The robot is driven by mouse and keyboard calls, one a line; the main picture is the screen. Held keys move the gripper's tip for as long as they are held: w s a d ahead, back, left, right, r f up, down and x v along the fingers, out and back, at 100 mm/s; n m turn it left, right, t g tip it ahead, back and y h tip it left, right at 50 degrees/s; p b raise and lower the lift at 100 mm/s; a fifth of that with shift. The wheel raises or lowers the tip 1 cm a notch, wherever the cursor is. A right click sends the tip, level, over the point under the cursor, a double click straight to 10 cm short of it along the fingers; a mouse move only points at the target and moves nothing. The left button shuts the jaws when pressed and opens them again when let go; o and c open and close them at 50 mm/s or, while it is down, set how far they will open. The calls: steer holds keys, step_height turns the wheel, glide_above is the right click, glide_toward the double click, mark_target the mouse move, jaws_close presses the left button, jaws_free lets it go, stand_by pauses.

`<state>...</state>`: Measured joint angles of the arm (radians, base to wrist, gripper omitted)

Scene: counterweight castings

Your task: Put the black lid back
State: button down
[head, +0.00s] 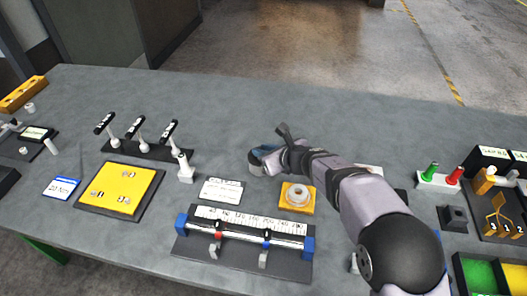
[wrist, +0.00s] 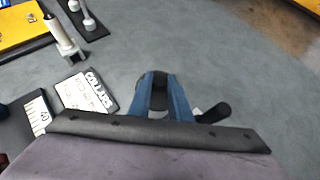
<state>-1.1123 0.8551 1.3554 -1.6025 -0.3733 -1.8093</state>
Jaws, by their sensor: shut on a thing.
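My gripper (head: 262,160) is over the middle of the grey bench, its blue fingers pointing down and left. In the wrist view its fingers (wrist: 163,92) are shut on a dark rounded thing (wrist: 160,90), which looks like the black lid; the fingers hide most of it. I cannot tell whether it touches the bench. A yellow block with a pale round ring-shaped piece (head: 298,195) on top stands to the right of and nearer than the gripper, with no lid seen on it.
A white printed card (head: 221,191) lies left of the gripper; a scale fixture with blue ends (head: 245,240) is in front. Black-handled levers (head: 140,133) and a yellow panel (head: 120,190) stand to the left. A black rod-like piece (wrist: 215,113) shows beside the fingers. The bench behind is clear.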

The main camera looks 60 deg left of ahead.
steer(key=shift+f, duration=0.15)
steer(key=c, duration=1.6)
jaws_free()
steer(key=shift+c, duration=0.2)
steer(key=shift+r, duration=0.3)
steer(key=b+v, duration=0.2)
steer(key=v, duration=1)
steer(key=shift+b, duration=0.35)
